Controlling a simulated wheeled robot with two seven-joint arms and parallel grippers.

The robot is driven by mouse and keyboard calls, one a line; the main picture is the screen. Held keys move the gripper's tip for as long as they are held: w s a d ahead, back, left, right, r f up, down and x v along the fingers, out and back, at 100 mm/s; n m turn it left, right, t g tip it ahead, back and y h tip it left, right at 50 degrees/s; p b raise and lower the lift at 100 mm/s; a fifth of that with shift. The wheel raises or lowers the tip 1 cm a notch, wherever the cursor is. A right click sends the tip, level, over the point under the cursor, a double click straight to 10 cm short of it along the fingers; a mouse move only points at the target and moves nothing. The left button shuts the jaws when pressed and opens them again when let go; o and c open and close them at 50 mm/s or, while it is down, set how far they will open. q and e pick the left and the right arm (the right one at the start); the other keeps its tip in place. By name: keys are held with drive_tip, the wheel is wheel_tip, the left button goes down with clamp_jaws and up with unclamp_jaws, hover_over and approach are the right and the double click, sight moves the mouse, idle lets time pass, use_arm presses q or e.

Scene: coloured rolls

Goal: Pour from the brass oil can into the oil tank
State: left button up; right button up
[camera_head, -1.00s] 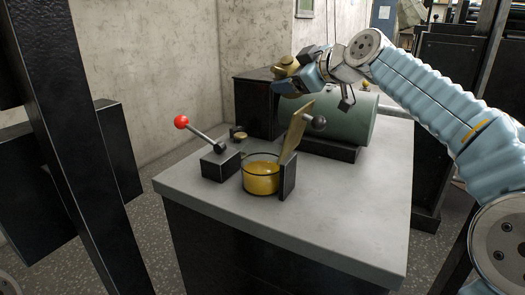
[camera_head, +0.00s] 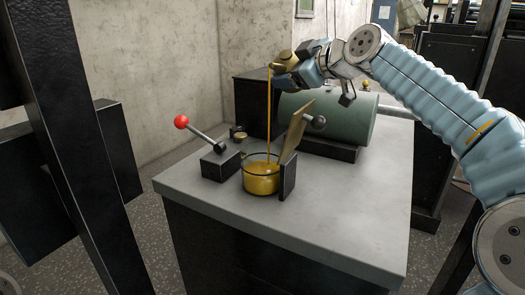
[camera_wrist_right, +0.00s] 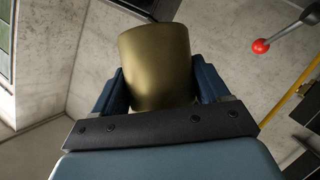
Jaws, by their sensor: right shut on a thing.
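The brass oil can (camera_head: 283,60) is held tilted high above the cabinet top by my right gripper (camera_head: 290,74). In the right wrist view the can (camera_wrist_right: 157,65) sits between the two fingers of the gripper (camera_wrist_right: 160,92). A thin amber stream of oil (camera_head: 269,115) runs straight down from the can. It falls into the round clear oil tank (camera_head: 248,178), which holds amber oil (camera_head: 262,184). The stream also shows at the right of the wrist view (camera_wrist_right: 298,85). My left gripper is not in view.
A red-knobbed lever (camera_head: 182,122) on a black block stands left of the tank. A tan plate (camera_head: 297,125) on a black upright (camera_head: 288,175) is right of it. A green cylinder (camera_head: 345,122) lies behind. The grey top (camera_head: 345,205) is clear at front right.

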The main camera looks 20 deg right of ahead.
sight(285, 60)
drive_tip(key=shift+s+a+r+n+t, duration=0.15)
drive_tip(key=shift+r+n+t, duration=0.4)
drive_tip(key=shift+r, duration=0.25)
drive_tip(key=shift+n, duration=0.35)
drive_tip(key=shift+n+t, duration=0.3)
drive_tip(key=shift+t, duration=0.05)
drive_tip(key=shift+s+a+r+n+t, duration=0.1)
drive_tip(key=shift+r+n+t, duration=0.4)
drive_tip(key=shift+r+n, duration=0.25)
drive_tip(key=shift+s+a+f+n+t, duration=0.2)
drive_tip(key=shift+n+t, duration=0.2)
drive_tip(key=shift+n, duration=0.35)
drive_tip(key=shift+s+a+r+n+t, duration=0.5)
drive_tip(key=shift+s+a+r+n, duration=0.3)
drive_tip(key=shift+a+n, duration=0.1)
drive_tip(key=shift+r, duration=0.1)
drive_tip(key=shift+s+a+r+n+t+y, duration=0.25)
drive_tip(key=shift+r+n+t+y, duration=0.2)
drive_tip(key=shift+n, duration=0.45)
drive_tip(key=shift+s+a+r+n, duration=0.1)
drive_tip(key=shift+a+r+n, duration=0.05)
drive_tip(key=shift+n, duration=0.15)
